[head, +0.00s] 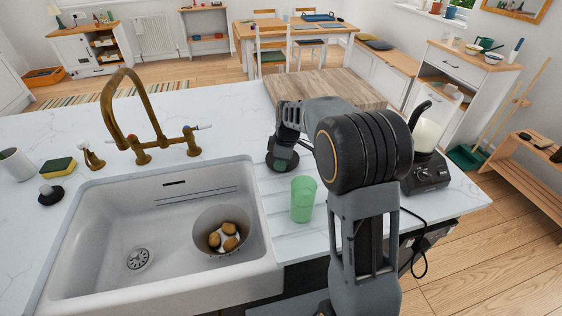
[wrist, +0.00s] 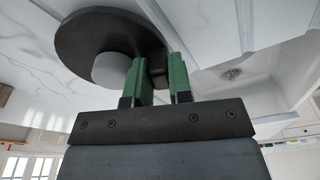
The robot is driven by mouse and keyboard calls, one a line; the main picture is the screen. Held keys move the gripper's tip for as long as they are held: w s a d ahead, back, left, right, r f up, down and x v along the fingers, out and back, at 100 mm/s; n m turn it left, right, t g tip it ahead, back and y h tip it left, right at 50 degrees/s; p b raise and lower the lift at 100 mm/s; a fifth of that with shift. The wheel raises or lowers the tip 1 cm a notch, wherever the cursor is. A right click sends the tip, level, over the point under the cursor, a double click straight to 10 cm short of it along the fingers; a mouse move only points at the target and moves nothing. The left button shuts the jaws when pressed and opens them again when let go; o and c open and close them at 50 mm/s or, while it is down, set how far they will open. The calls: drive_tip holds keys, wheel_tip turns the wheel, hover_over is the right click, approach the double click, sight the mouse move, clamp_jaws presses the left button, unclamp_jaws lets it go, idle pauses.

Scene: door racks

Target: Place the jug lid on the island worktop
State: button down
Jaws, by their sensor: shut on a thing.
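My gripper (wrist: 165,75) has its green fingers closed on a dark, round jug lid (wrist: 90,45) in the wrist view. A pale rounded part shows beside the fingers. In the head view the dark lid (head: 282,162) is at the end of my arm, right of the sink and by the front left of the wooden board. It is low over the white island worktop (head: 235,128); I cannot tell whether it touches. The fingers are mostly hidden in the head view. The blender jug (head: 428,130) stands on its dark base at the right, with pale contents.
A green cup (head: 303,198) stands on the drainer close to the lid. The sink (head: 95,235) holds a bowl (head: 205,218) of brown round things. A wooden board (head: 325,86) lies behind. A brass tap (head: 145,158) rises behind the sink. The worktop between tap and board is clear.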

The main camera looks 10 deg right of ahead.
drive_tip(key=shift+f, duration=0.1)
drive_tip(key=c, duration=1)
unclamp_jaws()
drive_tip(key=shift+c, duration=0.2)
wheel_tip(320, 180, up, 12)
drive_tip(key=d, duration=0.1)
drive_tip(key=shift+s+d, duration=0.3)
drive_tip(key=shift+s, duration=0.05)
